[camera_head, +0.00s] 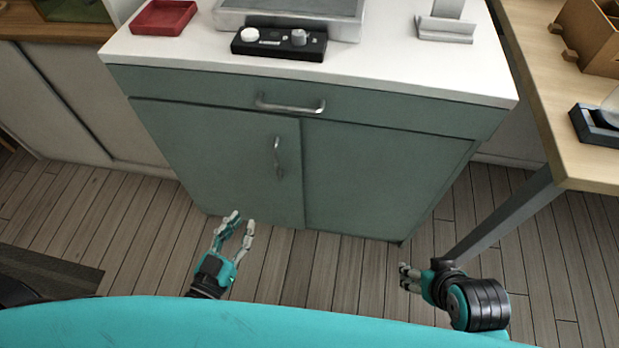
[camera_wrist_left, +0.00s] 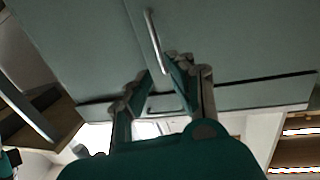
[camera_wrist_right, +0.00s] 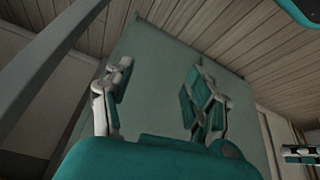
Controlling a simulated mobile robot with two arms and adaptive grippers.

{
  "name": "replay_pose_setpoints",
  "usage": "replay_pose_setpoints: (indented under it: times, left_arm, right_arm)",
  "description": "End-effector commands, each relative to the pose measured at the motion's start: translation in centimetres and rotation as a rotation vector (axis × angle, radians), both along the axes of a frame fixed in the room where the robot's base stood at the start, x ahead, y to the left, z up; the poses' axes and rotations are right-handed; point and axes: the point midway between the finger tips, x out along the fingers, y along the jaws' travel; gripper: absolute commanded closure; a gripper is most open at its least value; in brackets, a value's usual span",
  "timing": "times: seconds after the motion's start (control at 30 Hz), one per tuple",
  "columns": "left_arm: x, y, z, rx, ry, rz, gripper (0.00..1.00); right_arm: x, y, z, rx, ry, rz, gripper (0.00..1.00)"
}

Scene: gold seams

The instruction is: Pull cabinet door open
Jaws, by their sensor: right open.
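The grey-green cabinet (camera_head: 385,170) stands ahead with a white top. Its left door (camera_head: 215,150) appears shut and carries a vertical metal handle (camera_head: 277,155) near its right edge. My left gripper (camera_head: 241,217) is open and empty, below and left of that handle in the head view. In the left wrist view, the door handle (camera_wrist_left: 153,40) shows beyond the gap between the left gripper's fingertips (camera_wrist_left: 155,80), with no clear contact. My right gripper (camera_head: 405,275) is open and empty, low on the right. The right wrist view shows its spread fingers (camera_wrist_right: 158,78) before the cabinet (camera_wrist_right: 155,105).
A drawer with a horizontal handle (camera_head: 290,105) is above the doors. A red tray (camera_head: 163,17) and a black control box (camera_head: 279,43) sit on the white top. A wooden table (camera_head: 545,95) with a metal leg (camera_head: 500,215) stands at the right. Floor (camera_head: 330,270) before the cabinet is clear.

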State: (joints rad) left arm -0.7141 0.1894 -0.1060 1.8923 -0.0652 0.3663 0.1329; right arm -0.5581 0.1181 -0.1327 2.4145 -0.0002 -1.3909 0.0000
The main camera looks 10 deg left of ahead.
Motion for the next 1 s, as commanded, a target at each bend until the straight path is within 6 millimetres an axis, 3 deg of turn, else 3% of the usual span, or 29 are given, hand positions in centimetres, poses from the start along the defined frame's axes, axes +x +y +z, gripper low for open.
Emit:
replay_pose_setpoints:
  times: [0.27,0.57,0.8,1.0]
  left_arm:
    - [1.5,-0.5,1.2,-0.011,-0.052,-0.007,0.79]
    - [7.6,-1.9,1.0,-0.011,-0.052,-0.006,0.79]
    - [12.6,-3.1,0.9,-0.010,-0.049,-0.006,0.79]
    - [15.6,-3.8,1.0,-0.010,-0.048,-0.006,0.79]
  right_arm:
    - [0.7,0.3,1.2,0.013,-0.064,0.003,0.44]
    - [5.2,1.8,3.1,0.065,-0.305,0.022,0.44]
    - [8.7,3.2,6.1,0.117,-0.540,0.037,0.44]
    - [10.5,4.0,8.7,0.155,-0.702,0.047,0.44]
